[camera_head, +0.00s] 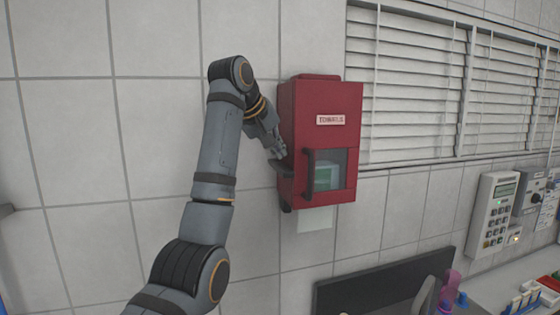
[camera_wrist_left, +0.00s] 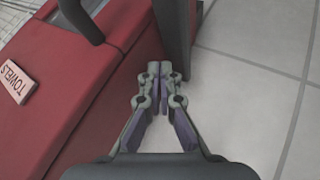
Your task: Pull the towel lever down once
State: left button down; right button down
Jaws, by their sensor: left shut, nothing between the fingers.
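The red towel dispenser (camera_head: 335,105) hangs on the tiled wall, with a small label and a window on its front. A dark lever (camera_head: 283,169) sticks out at its left side; in the left wrist view a dark grey bar (camera_wrist_left: 173,30), seemingly this lever, stands beside the red side wall. My left gripper (camera_head: 277,152) is shut and empty just above the lever. In the wrist view its fingertips (camera_wrist_left: 160,70) meet at the bar's near end; I cannot tell if they touch it. My right gripper is not in view.
White paper (camera_head: 315,219) hangs below the dispenser. A dark panel (camera_head: 375,287) stands below it at the right. Window blinds (camera_head: 415,90) are at the right, with a keypad device (camera_head: 493,212) below. The wall left of my arm is clear.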

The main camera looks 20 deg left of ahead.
aim_at(278, 165)
pick_arm(q)
notch_tip(278, 165, up, 3)
jog(key=shift+p, duration=1.15)
jog(key=shift+r, duration=1)
jog(key=shift+f, duration=0.1)
